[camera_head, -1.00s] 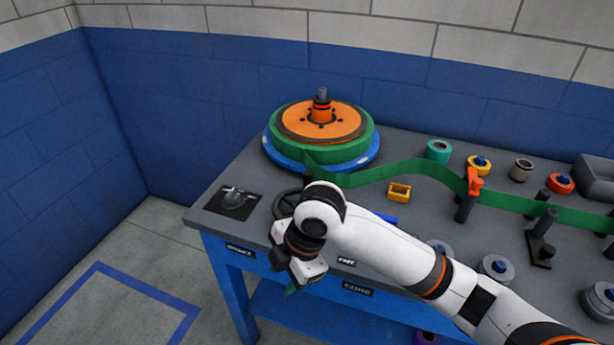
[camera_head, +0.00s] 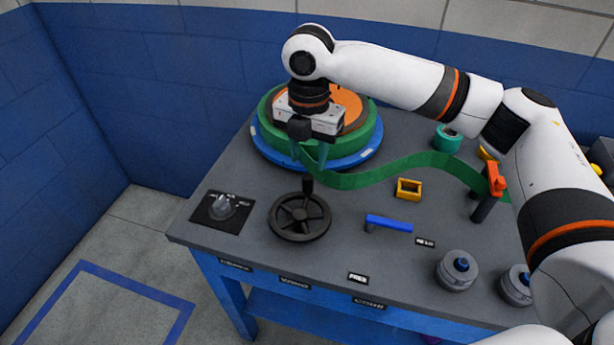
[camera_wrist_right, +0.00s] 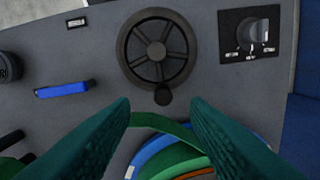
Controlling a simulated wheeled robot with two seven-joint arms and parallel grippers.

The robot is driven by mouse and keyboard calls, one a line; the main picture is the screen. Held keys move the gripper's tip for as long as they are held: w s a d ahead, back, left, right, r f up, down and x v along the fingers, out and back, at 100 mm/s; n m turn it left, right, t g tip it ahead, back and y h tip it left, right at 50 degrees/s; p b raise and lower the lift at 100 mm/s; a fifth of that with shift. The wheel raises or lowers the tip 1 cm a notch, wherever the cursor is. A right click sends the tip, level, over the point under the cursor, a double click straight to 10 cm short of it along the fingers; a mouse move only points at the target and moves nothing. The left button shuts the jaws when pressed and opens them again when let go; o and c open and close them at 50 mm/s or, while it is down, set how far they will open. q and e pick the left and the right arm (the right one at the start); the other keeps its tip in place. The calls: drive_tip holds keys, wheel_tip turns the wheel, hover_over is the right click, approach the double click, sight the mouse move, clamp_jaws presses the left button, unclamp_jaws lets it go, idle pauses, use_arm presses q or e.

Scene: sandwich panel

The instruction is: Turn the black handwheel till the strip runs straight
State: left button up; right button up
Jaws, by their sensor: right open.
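The black handwheel (camera_head: 300,218) lies on the grey table near its front left, with its upright knob (camera_head: 308,185) at the far side of the rim. It also shows in the right wrist view (camera_wrist_right: 157,50), with the knob (camera_wrist_right: 163,96) just ahead of the fingertips. My right gripper (camera_head: 310,165) is open and empty, pointing down above and behind the knob; its two green fingers (camera_wrist_right: 160,108) stand apart and do not touch the knob. The green strip (camera_head: 400,165) leaves the green coil (camera_head: 268,125) and curves in a slack bend to the right. My left gripper is not in view.
A rotary switch (camera_head: 222,207) sits left of the handwheel. An orange-topped post (camera_head: 488,190) stands beside the strip.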

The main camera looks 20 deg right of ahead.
sight(308, 178)
drive_tip(key=f, duration=0.4)
drive_tip(key=shift+w+f, duration=0.1)
drive_tip(key=shift+w, duration=0.15)
wheel_tip(308, 178, down, 4)
drive_tip(key=shift+r, duration=0.1)
drive_tip(key=shift+w+f, duration=0.1)
drive_tip(key=shift+f, duration=0.1)
clamp_jaws()
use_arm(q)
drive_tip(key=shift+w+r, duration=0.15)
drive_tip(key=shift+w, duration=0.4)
use_arm(e)
drive_tip(key=shift+r, duration=0.1)
